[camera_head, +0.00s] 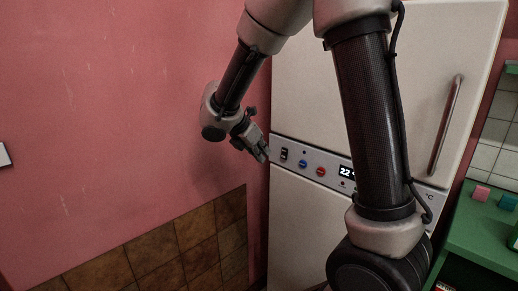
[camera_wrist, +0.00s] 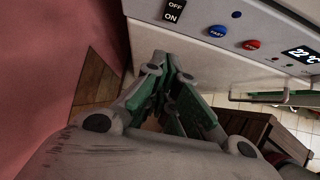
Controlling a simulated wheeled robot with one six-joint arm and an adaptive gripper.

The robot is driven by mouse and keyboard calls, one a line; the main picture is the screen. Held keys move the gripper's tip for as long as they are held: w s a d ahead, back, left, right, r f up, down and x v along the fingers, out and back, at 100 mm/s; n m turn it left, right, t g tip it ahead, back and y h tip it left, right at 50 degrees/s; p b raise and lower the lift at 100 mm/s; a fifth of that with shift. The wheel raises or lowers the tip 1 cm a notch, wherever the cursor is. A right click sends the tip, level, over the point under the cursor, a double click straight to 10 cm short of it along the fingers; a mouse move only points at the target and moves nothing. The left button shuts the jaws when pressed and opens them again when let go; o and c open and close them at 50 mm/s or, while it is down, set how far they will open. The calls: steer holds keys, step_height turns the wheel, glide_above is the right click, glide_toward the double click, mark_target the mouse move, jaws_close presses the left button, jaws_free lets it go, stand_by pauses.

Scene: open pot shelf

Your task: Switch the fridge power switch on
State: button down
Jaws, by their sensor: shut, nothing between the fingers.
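The fridge power switch (camera_head: 284,154) is a small black rocker at the left end of the fridge's grey control panel. It also shows at the top edge of the wrist view (camera_wrist: 174,10), with white OFF and ON labels; I cannot tell which way it is set. The fridge (camera_head: 310,215) is cream white. My gripper (camera_head: 263,155) is shut and empty, just left of the switch in the head view. In the wrist view its fingertips (camera_wrist: 163,62) lie below the switch, with a gap in the picture. I see no clear contact.
A blue button (camera_head: 302,163), a red button (camera_head: 321,172) and a temperature display (camera_head: 346,172) sit right of the switch. A pink wall (camera_head: 120,110) with brown tiles stands close on the left. A long door handle (camera_head: 446,125) and a green shelf (camera_head: 475,225) are right.

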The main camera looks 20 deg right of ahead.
mark_target(284, 154)
steer(key=shift+w+d+f, duration=0.45)
steer(key=shift+d+f, duration=0.3)
steer(key=shift+d, duration=0.35)
steer(key=shift+w+d+f, duration=0.45)
steer(key=shift+d+f, duration=0.3)
steer(key=shift+d, duration=0.35)
steer(key=shift+w+d+f, duration=0.45)
steer(key=shift+d+f, duration=0.3)
steer(key=shift+d, duration=0.35)
steer(key=shift+w+d+f, duration=0.1)
steer(key=shift+d+f, duration=0.05)
steer(key=shift+d, duration=0.1)
steer(key=shift+r, duration=0.85)
